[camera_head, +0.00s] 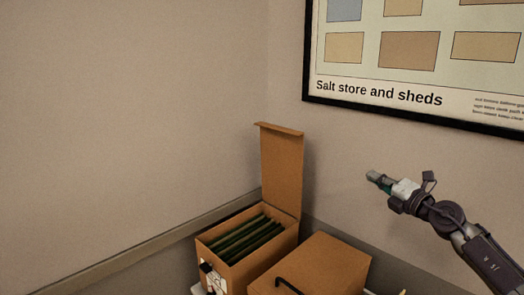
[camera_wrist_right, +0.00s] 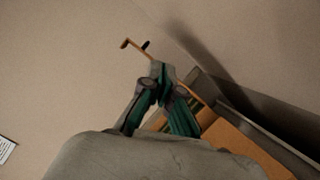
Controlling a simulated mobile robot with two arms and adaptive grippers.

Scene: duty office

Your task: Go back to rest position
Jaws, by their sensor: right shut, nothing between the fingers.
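My right gripper (camera_head: 378,179) is raised in the air at the right of the head view, above and right of the boxes. It is shut and empty, and its fingers point left. In the right wrist view its fingers (camera_wrist_right: 160,72) come together in front of part of an orange-brown box. My left gripper is in neither view.
An open brown box (camera_head: 281,172) with its lid upright holds several dark green files (camera_head: 245,238). A closed brown box (camera_head: 325,262) with a black handle (camera_head: 289,286) stands beside it. A framed poster (camera_head: 415,96) hangs on the wall behind. The air left of my gripper is clear.

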